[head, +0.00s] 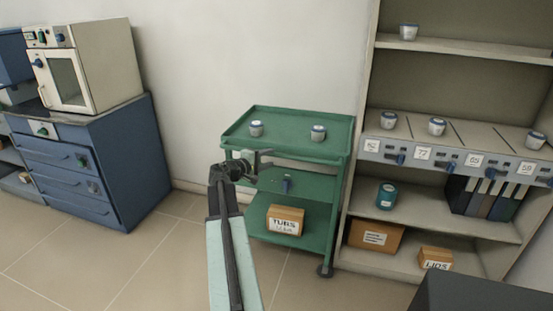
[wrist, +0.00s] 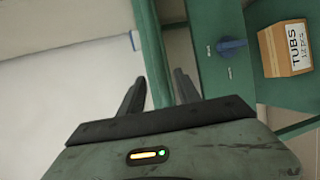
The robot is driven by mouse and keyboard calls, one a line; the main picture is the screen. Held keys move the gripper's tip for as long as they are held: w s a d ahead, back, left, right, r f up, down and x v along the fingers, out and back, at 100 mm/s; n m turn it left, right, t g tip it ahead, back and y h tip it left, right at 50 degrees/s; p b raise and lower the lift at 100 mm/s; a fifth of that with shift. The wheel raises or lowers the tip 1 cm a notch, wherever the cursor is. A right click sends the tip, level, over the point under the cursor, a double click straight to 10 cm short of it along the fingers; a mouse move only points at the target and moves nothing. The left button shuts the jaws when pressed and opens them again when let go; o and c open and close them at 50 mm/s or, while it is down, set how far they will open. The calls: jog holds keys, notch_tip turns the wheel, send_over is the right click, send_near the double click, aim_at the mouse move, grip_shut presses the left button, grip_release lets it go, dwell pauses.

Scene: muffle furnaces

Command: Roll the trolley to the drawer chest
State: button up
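The green trolley (head: 285,149) stands in the middle of the head view, against the shelf unit. Two small lidded tubs (head: 256,128) (head: 318,132) stand on its top, and a box labelled TUBS (head: 285,220) sits on its lowest shelf. The blue drawer chest (head: 128,160) stands apart from it at the left. My gripper (head: 262,165) is at the trolley's near left side, just below the top tray. In the wrist view my gripper (wrist: 158,75) has its fingers apart, with a green trolley bar (wrist: 152,50) showing between them. I cannot tell whether they touch it.
A tall shelf unit (head: 440,139) stands close at the trolley's right, holding tubs, boxes and binders. A small oven (head: 98,66) stands on the drawer chest. Tiled floor (head: 150,255) lies clear between chest and trolley. A dark block (head: 470,295) is at bottom right.

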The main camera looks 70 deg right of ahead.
aim_at(275, 156)
jog(key=b+x, duration=0.1)
jog(key=x, duration=0.5)
jog(key=shift+a, duration=0.1)
grip_shut()
jog(key=shift+a+f, duration=0.1)
dwell(1.0)
